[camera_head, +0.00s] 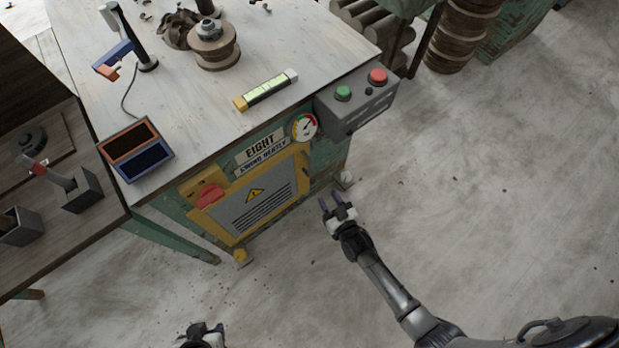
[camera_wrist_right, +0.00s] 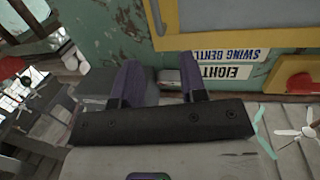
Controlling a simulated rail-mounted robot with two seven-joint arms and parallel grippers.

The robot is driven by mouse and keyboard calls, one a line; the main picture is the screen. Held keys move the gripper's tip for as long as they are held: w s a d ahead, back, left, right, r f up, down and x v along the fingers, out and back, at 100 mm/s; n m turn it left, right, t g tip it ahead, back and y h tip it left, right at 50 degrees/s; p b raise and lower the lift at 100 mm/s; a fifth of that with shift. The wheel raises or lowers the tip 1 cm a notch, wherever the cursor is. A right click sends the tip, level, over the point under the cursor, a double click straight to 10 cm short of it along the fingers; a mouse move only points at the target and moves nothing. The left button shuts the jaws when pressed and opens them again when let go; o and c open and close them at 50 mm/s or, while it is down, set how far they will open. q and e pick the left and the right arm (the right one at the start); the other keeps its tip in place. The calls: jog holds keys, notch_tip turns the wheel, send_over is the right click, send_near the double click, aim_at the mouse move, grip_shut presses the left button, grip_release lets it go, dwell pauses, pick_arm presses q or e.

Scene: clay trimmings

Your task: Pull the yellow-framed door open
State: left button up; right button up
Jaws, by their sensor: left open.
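The yellow-framed door (camera_head: 262,195) is a grey vented panel with a warning triangle, low on the front of the green cabinet. It looks closed. A red handle (camera_head: 210,196) sits on a yellow plate at its upper left; a red part also shows at the right edge of the right wrist view (camera_wrist_right: 297,72). My right gripper (camera_head: 331,201) is open and empty, to the right of the door and apart from it. Its purple-padded fingers (camera_wrist_right: 162,72) show spread in the wrist view, pointing toward the cabinet. My left gripper (camera_head: 205,328) is open at the bottom edge, partly cut off.
A label (camera_head: 262,148) and gauge (camera_head: 304,127) sit above the door. A grey button box (camera_head: 357,103) juts from the worktop corner. A dark wood bench (camera_head: 85,215) stands at left. The floor (camera_head: 480,190) at right is clear.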

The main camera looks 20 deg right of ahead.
aim_at(310, 170)
jog(key=shift+t, duration=0.4)
jog(key=w+f+b, duration=0.1)
jog(key=w+b, duration=0.1)
jog(key=w, duration=0.2)
jog(key=w+f+b, duration=0.1)
jog(key=w+b, duration=0.2)
jog(key=w, duration=0.1)
jog(key=w+f+b, duration=0.2)
jog(key=w+b, duration=0.1)
jog(key=w, duration=0.1)
jog(key=shift+w+a, duration=0.3)
jog(key=shift+a, duration=0.1)
pick_arm(q)
notch_tip(310, 170, down, 10)
pick_arm(e)
jog(key=shift+w+a+r, duration=0.1)
jog(key=shift+w+r, duration=0.05)
jog(key=shift+w, duration=0.7)
pick_arm(q)
jog(key=shift+d, duration=0.1)
jog(key=shift+a, duration=0.2)
pick_arm(e)
grip_shut()
